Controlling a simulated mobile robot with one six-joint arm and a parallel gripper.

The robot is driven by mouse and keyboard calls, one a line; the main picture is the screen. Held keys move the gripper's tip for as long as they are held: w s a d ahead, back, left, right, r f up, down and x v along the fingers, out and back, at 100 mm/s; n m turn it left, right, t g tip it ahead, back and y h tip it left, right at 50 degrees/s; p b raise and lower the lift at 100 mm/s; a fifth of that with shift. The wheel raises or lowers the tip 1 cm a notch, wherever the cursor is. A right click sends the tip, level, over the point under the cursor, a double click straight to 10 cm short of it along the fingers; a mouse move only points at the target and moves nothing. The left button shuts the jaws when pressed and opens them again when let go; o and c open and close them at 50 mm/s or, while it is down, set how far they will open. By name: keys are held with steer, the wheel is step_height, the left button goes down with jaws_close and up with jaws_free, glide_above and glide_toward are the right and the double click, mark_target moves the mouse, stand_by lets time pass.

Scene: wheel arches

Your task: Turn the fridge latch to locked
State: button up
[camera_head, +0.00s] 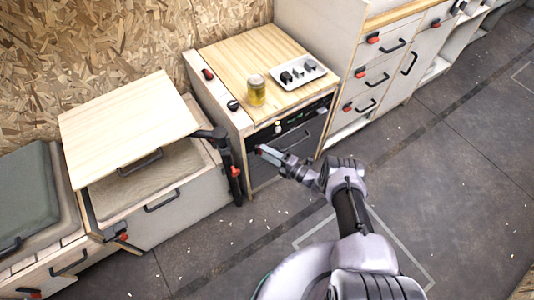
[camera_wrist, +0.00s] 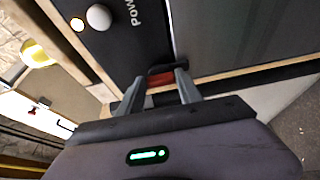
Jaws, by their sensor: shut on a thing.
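The fridge (camera_head: 306,138) is the dark-fronted unit under the wooden counter. Its dark door (camera_wrist: 235,30) and a black panel with a "Pow…" label (camera_wrist: 130,45) show in the wrist view. The fridge latch (camera_wrist: 160,79), red with a black part above it, sits low at the seam between panel and door. My gripper (camera_wrist: 160,88) is shut on the latch, one finger on each side. In the head view my gripper (camera_head: 260,149) is at the left part of the fridge front, and the latch is mostly hidden there. I cannot tell whether the latch reads locked.
A yellow jar (camera_head: 257,91) and a white tray (camera_head: 296,73) with dark items stand on the counter. A raised wooden lid (camera_head: 125,125) and a black post (camera_head: 230,165) are to the left. Drawers with red latches (camera_head: 365,85) are to the right. The floor (camera_head: 440,170) is open.

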steer(key=o, duration=1.4)
steer(key=p+v, duration=0.2)
steer(key=v, duration=1.5)
steer(key=shift+s+d+f+p, duration=0.1)
steer(key=shift+s+d+p, duration=0.05)
steer(key=shift+p, duration=0.25)
